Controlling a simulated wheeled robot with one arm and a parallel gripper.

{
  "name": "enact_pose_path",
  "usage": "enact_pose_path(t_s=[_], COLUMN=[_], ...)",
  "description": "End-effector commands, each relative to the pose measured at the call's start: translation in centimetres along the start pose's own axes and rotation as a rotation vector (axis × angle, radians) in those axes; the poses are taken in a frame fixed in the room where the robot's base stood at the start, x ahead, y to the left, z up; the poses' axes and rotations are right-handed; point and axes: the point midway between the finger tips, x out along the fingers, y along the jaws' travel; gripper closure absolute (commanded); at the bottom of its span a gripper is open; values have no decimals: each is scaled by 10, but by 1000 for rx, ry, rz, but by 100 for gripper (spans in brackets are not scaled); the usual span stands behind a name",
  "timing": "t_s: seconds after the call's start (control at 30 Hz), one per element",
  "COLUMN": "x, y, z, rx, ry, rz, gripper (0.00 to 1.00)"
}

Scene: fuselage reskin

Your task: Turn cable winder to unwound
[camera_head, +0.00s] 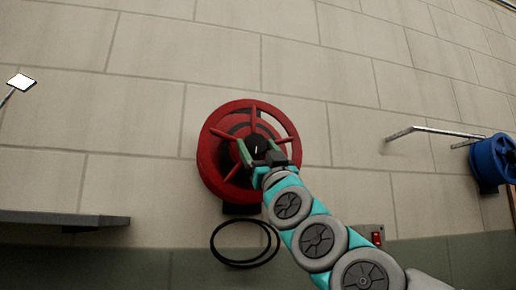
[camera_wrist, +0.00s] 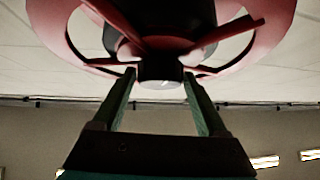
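The cable winder (camera_head: 209,163) is a red spoked reel with a dark hub, mounted on the tiled wall in the middle of the head view. Its red rim and spokes fill the top of the wrist view (camera_wrist: 285,25). My gripper (camera_head: 257,149) is at the front of the reel, its two green fingers apart, one on each side of the black centre knob (camera_wrist: 161,70). In the wrist view my gripper (camera_wrist: 160,80) has its fingertips close beside the knob; I cannot tell whether they touch it. My wrist hides the reel's lower right part.
A loop of black cable (camera_head: 213,245) hangs below the reel. A grey shelf (camera_head: 60,218) juts out at the lower left. A blue reel (camera_head: 492,160) and a metal wall bar (camera_head: 435,130) are at the right. A small red switch box (camera_head: 377,238) is low on the wall.

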Motion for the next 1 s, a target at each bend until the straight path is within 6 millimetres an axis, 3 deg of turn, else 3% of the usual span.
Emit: enact_pose_path(t_s=[0.07,0.57,1.0], x=[0,0,0], y=[0,0,-1], z=[0,0,0], rx=[0,0,55], ry=[0,-1,4], rz=[0,-1,62], gripper=[35,90,90])
